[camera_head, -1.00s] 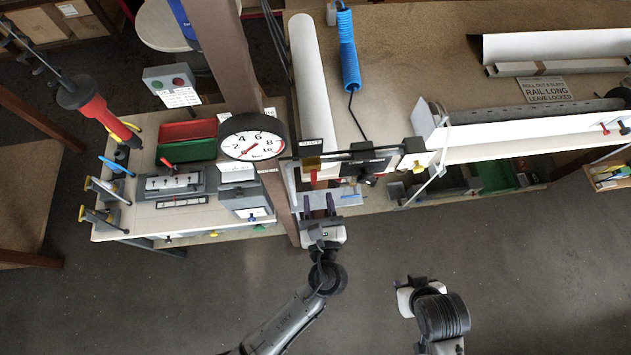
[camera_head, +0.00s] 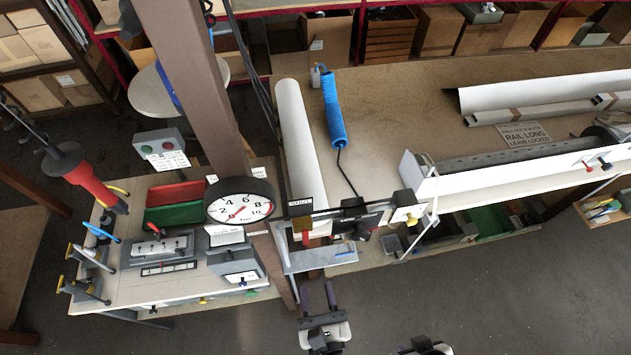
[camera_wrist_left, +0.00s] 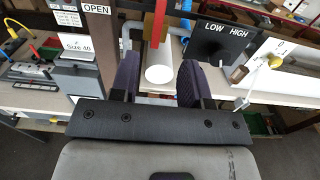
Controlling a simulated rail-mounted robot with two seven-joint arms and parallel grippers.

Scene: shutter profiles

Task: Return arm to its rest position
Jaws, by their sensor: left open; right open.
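My left gripper (camera_head: 317,296) is open and empty in front of the benches, at the lower middle of the head view. Its two dark fingers (camera_wrist_left: 156,80) stand apart in the left wrist view, with a white roll end and a red strip seen between them and nothing held. My right gripper (camera_head: 424,345) shows only in part at the bottom edge of the head view, apart from the bench; its fingers are hard to make out there.
A round dial gauge (camera_head: 240,201) is by the brown post (camera_head: 190,75). A black LOW/HIGH panel (camera_wrist_left: 222,40) stands ahead of the left gripper.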

